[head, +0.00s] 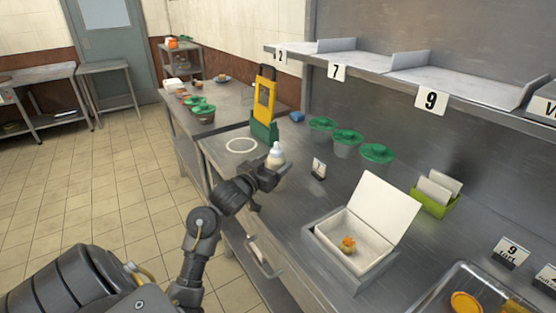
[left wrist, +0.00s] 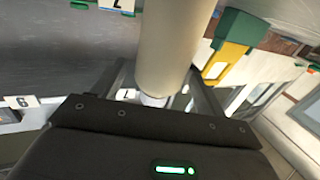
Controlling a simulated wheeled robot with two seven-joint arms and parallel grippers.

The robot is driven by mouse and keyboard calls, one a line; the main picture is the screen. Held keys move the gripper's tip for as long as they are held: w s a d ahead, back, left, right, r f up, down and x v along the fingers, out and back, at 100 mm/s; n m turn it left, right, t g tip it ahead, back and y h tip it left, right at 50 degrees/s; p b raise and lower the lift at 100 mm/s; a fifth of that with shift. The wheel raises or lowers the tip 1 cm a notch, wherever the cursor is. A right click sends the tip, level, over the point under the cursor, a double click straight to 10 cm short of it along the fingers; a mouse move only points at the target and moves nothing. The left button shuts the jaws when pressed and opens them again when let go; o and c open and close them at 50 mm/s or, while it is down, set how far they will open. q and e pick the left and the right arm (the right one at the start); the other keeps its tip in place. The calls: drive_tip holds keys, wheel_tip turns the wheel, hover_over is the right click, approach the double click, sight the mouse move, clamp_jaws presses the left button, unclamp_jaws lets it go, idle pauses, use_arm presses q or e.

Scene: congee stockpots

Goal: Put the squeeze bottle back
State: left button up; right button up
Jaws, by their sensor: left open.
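The squeeze bottle (head: 276,157) is pale with a whitish top and stands roughly upright near the front edge of the steel counter. In the left wrist view its beige body (left wrist: 172,42) fills the space between my fingers. My left gripper (head: 270,176) is at the bottle, with its jaws open on either side of it; the jaws also show in the left wrist view (left wrist: 162,88). The bottle's base is partly hidden by the gripper, so I cannot tell whether it touches the counter. A white ring mark (head: 241,145) lies on the counter just left of the bottle. My right gripper is out of view.
A yellow and green stand (head: 264,104) is behind the ring. Several green-lidded tubs (head: 347,138) line the back. A small number card (head: 318,168) and an open white box (head: 370,228) are to the right. A numbered shelf (head: 400,72) overhangs the counter.

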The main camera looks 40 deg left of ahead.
use_arm(q)
drive_tip(key=s, duration=0.9)
drive_tip(key=shift+d, duration=0.45)
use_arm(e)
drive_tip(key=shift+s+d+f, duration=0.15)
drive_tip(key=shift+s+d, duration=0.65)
use_arm(q)
drive_tip(key=shift+r, duration=0.1)
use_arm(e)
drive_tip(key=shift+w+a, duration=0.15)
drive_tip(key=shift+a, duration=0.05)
